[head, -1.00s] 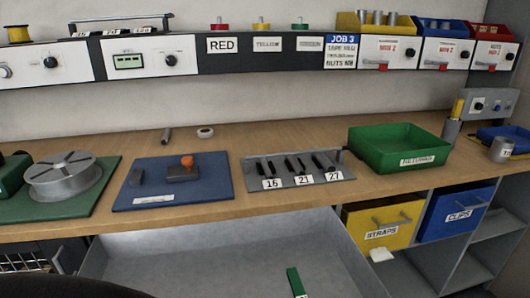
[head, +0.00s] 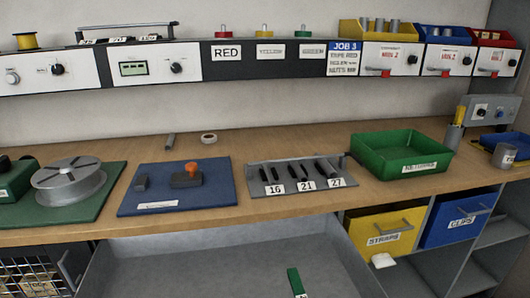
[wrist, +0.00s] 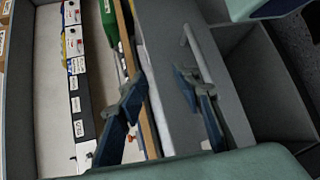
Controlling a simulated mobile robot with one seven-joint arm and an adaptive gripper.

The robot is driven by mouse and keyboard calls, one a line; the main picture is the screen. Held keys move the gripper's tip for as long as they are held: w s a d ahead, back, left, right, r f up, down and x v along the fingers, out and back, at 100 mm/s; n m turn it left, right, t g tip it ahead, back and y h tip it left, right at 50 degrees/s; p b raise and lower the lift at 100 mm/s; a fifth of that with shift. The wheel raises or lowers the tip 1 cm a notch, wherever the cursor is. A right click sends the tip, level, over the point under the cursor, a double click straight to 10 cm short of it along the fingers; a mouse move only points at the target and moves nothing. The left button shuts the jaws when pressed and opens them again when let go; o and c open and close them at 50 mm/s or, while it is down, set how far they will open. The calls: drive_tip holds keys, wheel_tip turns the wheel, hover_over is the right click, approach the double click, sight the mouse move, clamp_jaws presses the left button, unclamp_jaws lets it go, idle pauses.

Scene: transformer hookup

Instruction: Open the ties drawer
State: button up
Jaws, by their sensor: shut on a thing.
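A wide grey drawer (head: 215,262) stands pulled out below the bench in the head view, its inside showing. A narrow green piece (head: 295,281) lies in it. Its front and any label are out of the head view. In the wrist view a grey panel with a pale bar handle (wrist: 195,52) shows beside the wooden bench edge. My gripper (wrist: 163,76) is at this panel, one finger on each side of the grey part. My gripper is not in the head view.
A yellow STRAPS bin (head: 382,232) and a blue CLIPS bin (head: 455,217) sit in the shelves right of the drawer. The bench holds a green tray (head: 402,165), a blue mat (head: 225,168), a grey tool rack (head: 300,172) and a reel (head: 70,182).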

drive_tip(key=s+a, duration=0.4)
drive_tip(key=s, duration=0.4)
drive_tip(key=shift+a+r+p, duration=0.3)
drive_tip(key=shift+r+p, duration=0.05)
drive_tip(key=shift+p, duration=0.1)
drive_tip(key=shift+w, duration=0.1)
idle(0.6)
